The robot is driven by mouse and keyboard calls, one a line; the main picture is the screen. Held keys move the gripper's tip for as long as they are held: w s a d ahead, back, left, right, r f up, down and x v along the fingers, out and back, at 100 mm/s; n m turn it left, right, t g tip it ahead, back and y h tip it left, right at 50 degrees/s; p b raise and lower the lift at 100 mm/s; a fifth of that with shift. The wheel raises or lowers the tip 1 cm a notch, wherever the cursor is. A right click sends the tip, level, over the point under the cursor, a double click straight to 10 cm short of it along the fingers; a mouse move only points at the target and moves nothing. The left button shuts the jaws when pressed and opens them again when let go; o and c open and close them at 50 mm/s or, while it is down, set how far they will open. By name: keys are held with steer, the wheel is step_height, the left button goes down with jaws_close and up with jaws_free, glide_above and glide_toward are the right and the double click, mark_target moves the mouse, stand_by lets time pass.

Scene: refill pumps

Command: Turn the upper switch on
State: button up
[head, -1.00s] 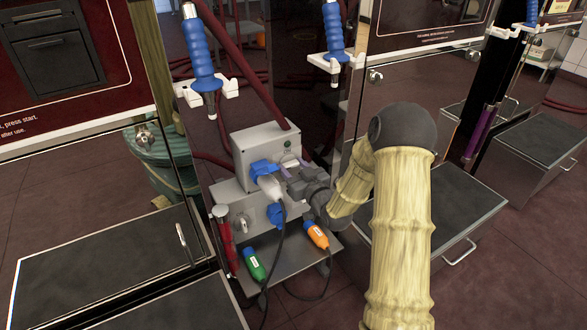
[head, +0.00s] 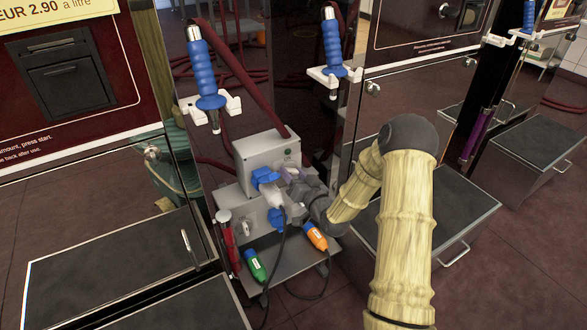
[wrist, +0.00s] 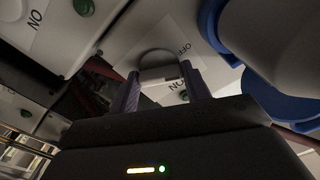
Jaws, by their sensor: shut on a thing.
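The upper grey switch box (head: 268,153) stands between the pumps, with a small dark green lamp (head: 287,152) on its face. My gripper (head: 292,173) is at the right part of this face, its purple fingers on either side of the switch knob. The wrist view shows the fingers shut on the switch knob (wrist: 157,60).
A white plug (head: 273,192) sits in the blue socket (head: 264,176) close left of my gripper. A lower grey box (head: 253,211) has another blue socket. Green (head: 256,266) and orange (head: 316,238) connectors lie on the shelf below. Blue-handled nozzles (head: 206,72) hang above.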

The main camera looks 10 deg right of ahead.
steer(key=m+p, duration=0.5)
steer(key=m, duration=0.1)
steer(key=shift+r+m, duration=0.1)
steer(key=shift+m, duration=0.2)
steer(key=m+p, duration=0.3)
steer(key=m, duration=0.2)
steer(key=shift+f+p, duration=0.2)
steer(key=shift+p, duration=0.1)
steer(key=o, duration=1)
steer(key=p+v, duration=0.4)
steer(key=v, duration=1.3)
steer(key=shift+s, duration=0.25)
steer(key=shift+r, duration=0.1)
